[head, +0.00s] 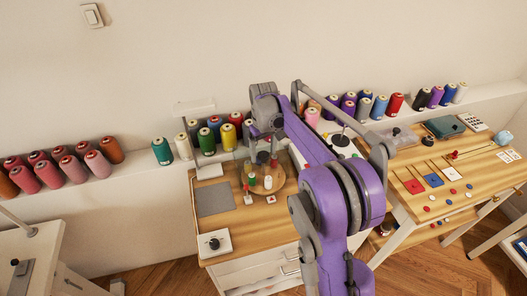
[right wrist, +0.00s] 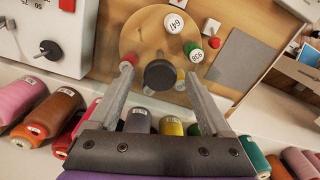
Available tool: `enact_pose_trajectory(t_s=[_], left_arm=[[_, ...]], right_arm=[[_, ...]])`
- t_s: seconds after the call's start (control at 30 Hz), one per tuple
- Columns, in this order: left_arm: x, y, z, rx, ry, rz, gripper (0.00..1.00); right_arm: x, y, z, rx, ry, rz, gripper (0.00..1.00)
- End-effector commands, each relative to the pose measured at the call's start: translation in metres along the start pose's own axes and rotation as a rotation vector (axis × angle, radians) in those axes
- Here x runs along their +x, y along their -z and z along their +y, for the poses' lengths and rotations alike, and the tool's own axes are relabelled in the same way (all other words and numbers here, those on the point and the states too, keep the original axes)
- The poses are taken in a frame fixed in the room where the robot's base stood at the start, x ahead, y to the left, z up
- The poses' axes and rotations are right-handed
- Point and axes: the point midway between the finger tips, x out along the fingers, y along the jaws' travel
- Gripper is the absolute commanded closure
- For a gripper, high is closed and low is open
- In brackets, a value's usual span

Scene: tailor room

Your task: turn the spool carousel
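The spool carousel is a round wooden disc (head: 278,187) on the wooden table. It also shows in the right wrist view (right wrist: 139,40), with a dark round knob (right wrist: 160,74) near its middle. I cannot tell whether either finger touches the knob. In the head view my right arm hides part of the carousel. My left gripper is not in view.
Large thread spools stand on the wall ledge, such as a teal one (head: 162,151). A grey mat (head: 215,198) and a white box with a black knob (head: 214,243) lie left of the carousel. A second wooden table (head: 463,182) with coloured pieces stands at right.

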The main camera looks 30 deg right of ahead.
Motion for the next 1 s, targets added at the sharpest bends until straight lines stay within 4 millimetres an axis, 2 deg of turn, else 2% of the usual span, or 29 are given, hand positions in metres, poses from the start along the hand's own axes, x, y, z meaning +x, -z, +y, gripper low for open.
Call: enact_pose_trajectory(t_s=[0.23,0.33,0.73,0.9,1.0], left_arm=[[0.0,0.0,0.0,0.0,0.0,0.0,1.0],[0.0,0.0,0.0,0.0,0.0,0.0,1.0],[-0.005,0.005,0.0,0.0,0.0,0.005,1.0],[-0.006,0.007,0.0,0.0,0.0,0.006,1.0],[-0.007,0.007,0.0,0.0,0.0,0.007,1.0]], right_arm=[[-0.001,0.0,0.0,0.0,0.0,0.0,0.18],[-0.009,0.0,0.0,0.0,0.0,0.0,0.18],[-0.084,0.0,0.0,0.0,0.0,0.0,0.18],[-0.103,0.0,0.0,0.0,0.0,0.0,0.18],[-0.108,0.0,0.0,0.0,0.0,0.0,0.18]])
